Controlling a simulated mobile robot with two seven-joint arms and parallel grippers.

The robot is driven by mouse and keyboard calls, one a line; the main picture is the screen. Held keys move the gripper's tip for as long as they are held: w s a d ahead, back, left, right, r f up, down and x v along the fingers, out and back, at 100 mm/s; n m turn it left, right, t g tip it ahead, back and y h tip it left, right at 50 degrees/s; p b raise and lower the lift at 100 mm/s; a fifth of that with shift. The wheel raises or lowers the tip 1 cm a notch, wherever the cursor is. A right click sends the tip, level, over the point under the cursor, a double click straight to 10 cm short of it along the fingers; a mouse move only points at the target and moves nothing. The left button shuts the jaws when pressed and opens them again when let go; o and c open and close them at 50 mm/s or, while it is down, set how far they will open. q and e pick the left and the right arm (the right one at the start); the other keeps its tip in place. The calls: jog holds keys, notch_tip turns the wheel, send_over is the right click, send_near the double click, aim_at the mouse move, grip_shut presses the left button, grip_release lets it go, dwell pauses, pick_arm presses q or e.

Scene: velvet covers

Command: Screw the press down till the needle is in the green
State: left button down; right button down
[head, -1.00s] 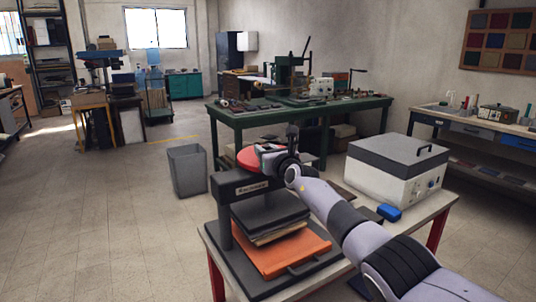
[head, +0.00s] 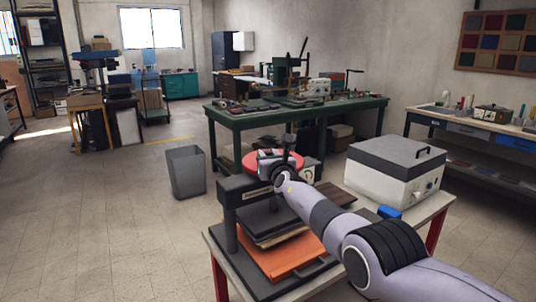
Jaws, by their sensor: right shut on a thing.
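The press (head: 230,205) is a dark frame standing on the near table, with a red handwheel (head: 291,165) on top. Its dark platen (head: 262,222) rests over a stack of pale and brown sheets. An orange board (head: 290,258) lies under the stack on the press's base. My right gripper (head: 270,160) is at the handwheel, shut on its rim, and hides part of it. A small pale item, perhaps a gauge (head: 310,169), shows behind my right wrist; I cannot make out a needle or green zone. My left gripper is not in view.
A white box with a grey lid (head: 395,170) stands on the same table, right of the press, with a blue object (head: 389,212) before it. A grey bin (head: 186,172) stands on the floor behind left. A green workbench (head: 240,122) stands behind.

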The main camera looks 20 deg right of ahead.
jog(key=shift+a+r, duration=0.15)
jog(key=shift+r, duration=0.25)
jog(key=c, duration=1)
grip_release()
jog(key=shift+w+a, duration=0.1)
jog(key=shift+f, duration=0.25)
jog(key=shift+f, duration=0.15)
